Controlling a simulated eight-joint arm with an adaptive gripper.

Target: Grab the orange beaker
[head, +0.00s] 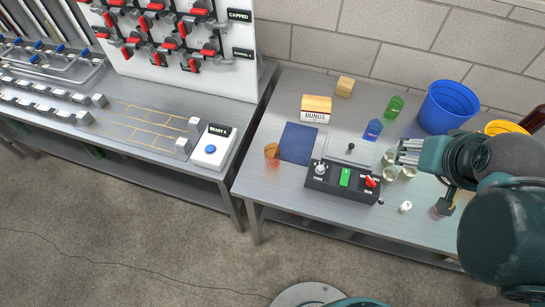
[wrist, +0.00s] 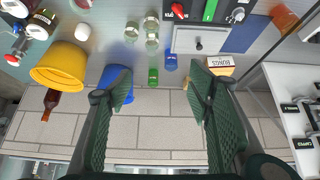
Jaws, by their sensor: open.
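The orange beaker (head: 272,153) stands near the left edge of the right-hand table in the head view, left of a dark blue mat (head: 298,143). It also shows at the top right of the wrist view (wrist: 284,18). My gripper (head: 408,152) is open and empty, above the right part of the table, well to the right of the beaker. In the wrist view its two fingers (wrist: 158,88) are spread apart with nothing between them.
A black control box (head: 343,182) with knobs sits right of the beaker. Clear glass jars (head: 390,174), a green bottle (head: 394,106), a blue bucket (head: 447,107) and a yellow bucket (head: 503,127) stand farther right. A BUNGS box (head: 316,108) is behind the mat.

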